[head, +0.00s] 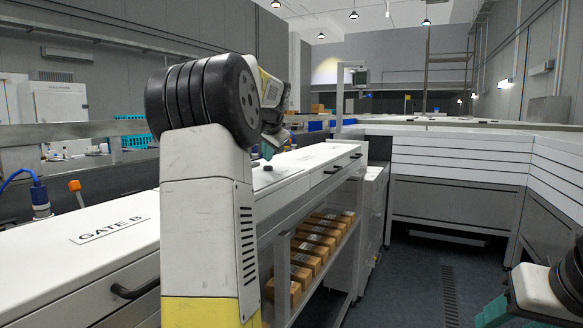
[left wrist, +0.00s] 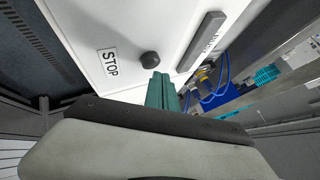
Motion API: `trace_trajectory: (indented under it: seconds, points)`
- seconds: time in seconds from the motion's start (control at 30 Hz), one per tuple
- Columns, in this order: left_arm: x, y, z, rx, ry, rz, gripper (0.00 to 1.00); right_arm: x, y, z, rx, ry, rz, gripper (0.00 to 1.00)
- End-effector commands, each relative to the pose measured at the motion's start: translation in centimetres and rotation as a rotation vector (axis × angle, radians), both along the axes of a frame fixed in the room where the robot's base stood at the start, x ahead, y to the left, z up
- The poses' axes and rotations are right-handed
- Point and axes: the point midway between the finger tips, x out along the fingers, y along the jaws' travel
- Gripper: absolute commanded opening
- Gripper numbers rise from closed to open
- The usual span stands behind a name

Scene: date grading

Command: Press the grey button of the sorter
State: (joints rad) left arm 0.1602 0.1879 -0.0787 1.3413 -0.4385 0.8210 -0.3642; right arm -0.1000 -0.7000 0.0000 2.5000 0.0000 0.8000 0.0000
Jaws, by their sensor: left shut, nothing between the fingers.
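In the left wrist view a dark grey round button (left wrist: 150,59) stands on a white panel (left wrist: 125,25), beside a label reading STOP (left wrist: 107,61). A long grey bar (left wrist: 201,42) lies to its right, with small lettering I cannot read. My left gripper (left wrist: 161,90) has teal fingers, shut and empty, just below the button in the picture; I cannot tell whether they touch it. In the head view my left gripper (head: 267,151) is partly hidden behind its own arm, above the white counter. My right gripper (head: 492,312) shows only partly at the lower right edge.
A white-panelled bench (head: 450,170) stands ahead. The dark floor (head: 420,285) between is clear.

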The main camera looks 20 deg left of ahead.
Motion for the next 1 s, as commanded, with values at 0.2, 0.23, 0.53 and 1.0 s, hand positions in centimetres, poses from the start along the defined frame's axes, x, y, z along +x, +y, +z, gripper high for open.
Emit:
trace_trajectory:
  seconds: [0.2,0.23,0.53,1.0]
  points:
    - [-0.03,-0.01,-0.52,0.000,0.000,0.000,0.00,0.00,0.00,0.00,0.000,0.000,0.000,0.51]
    - [-0.02,-0.01,-0.51,0.000,0.000,0.000,0.00,0.00,0.00,0.00,0.000,0.000,0.000,0.51]
    - [-0.03,-0.01,-0.56,0.000,0.000,0.000,0.00,0.00,0.00,0.00,0.000,0.000,0.000,0.51]
    - [-0.01,-0.02,-1.11,0.000,0.000,0.000,0.00,0.00,0.00,0.00,0.000,0.000,0.000,0.51]
